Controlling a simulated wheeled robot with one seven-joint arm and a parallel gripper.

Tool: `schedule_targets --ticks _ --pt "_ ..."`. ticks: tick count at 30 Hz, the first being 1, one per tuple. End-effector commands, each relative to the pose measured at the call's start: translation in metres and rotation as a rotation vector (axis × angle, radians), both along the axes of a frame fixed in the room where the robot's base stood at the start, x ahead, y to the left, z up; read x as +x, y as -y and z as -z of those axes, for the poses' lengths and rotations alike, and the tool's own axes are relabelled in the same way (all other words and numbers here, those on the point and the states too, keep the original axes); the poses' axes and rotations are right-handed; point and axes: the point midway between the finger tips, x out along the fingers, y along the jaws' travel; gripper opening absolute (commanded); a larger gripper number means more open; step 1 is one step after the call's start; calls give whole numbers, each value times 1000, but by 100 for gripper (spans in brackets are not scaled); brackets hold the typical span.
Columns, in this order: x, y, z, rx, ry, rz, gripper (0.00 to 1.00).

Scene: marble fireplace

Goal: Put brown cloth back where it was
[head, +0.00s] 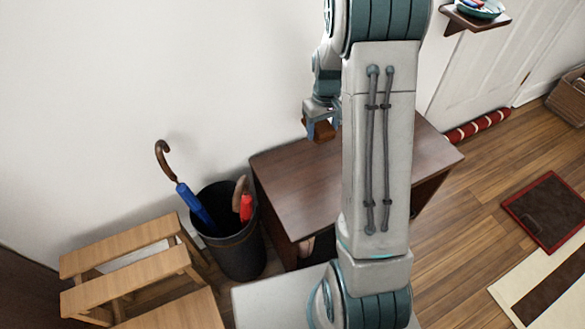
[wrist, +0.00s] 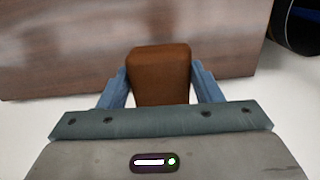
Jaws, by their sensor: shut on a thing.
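The brown cloth (head: 323,132) looks like a compact, block-shaped brown bundle. My gripper (head: 319,125) is shut on it and holds it near the back edge of the dark wooden table (head: 293,183), by the white wall. In the wrist view the brown cloth (wrist: 160,70) sits between the two blue fingers of my gripper (wrist: 160,88), with the table top (wrist: 60,45) behind it. I cannot tell how high above the table it is. My arm hides the middle of the table in the head view.
A black bin (head: 235,245) with a blue umbrella (head: 194,205) and a red one (head: 246,207) stands left of the table. A wooden step stool (head: 125,285) is at lower left. A wall shelf (head: 470,20), red-striped roll (head: 478,125) and floor mat (head: 548,210) are right. The table's visible top is clear.

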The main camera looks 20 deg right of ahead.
Motion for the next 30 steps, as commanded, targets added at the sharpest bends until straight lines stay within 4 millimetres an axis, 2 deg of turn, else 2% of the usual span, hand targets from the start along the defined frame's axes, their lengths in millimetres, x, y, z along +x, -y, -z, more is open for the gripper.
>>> schedule_targets --ticks 2,5,15,19,26,30 --pt "-3 9 1 0 -1 -17 37" --pt "-8 5 10 0 -2 -32 37" --pt "-40 -62 56 0 -3 -34 37" --pt "-48 -81 68 -1 -1 -31 37" --pt "-53 -90 78 -1 -2 -27 37" --pt "-53 -89 100 -1 -3 -27 37"
